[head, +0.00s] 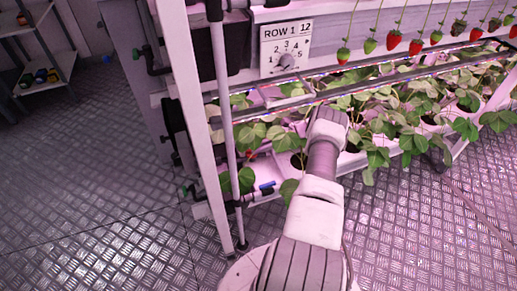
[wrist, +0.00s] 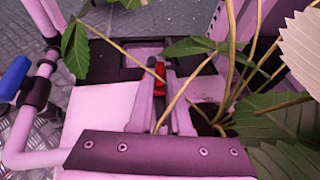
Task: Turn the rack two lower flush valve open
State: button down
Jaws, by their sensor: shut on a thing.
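In the wrist view my gripper (wrist: 161,82) reaches forward among the leaves, its two pale fingers close together on a small red piece (wrist: 160,70). The red piece looks like a valve handle; its body is mostly hidden by the fingers and a stem. A blue valve handle (wrist: 14,78) sits on a pale pipe (wrist: 40,92) at the left, apart from my gripper. In the head view this blue handle (head: 267,185) is low at the rack's end, beside the upright pipe (head: 226,110). My fingers are hidden there behind my arm and leaves.
Strawberry plants (head: 375,105) fill the lower gutter, and leaves and stems cross close to my gripper. A sign (head: 286,46) reading ROW 1 and 12 hangs above, beside a row of hanging strawberries (head: 416,47). The metal floor (head: 85,190) at the left is clear.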

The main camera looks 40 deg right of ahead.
jog(key=shift+w+n+g+y, duration=0.1)
jog(key=shift+n+g+y, duration=0.2)
jog(key=shift+n+g, duration=0.2)
dwell(0.4)
jog(key=c, duration=0.9)
grip_release()
jog(key=shift+o, duration=0.2)
jog(key=shift+m+t+h, duration=0.4)
jog(key=shift+m+t, duration=0.4)
jog(key=shift+t, duration=0.1)
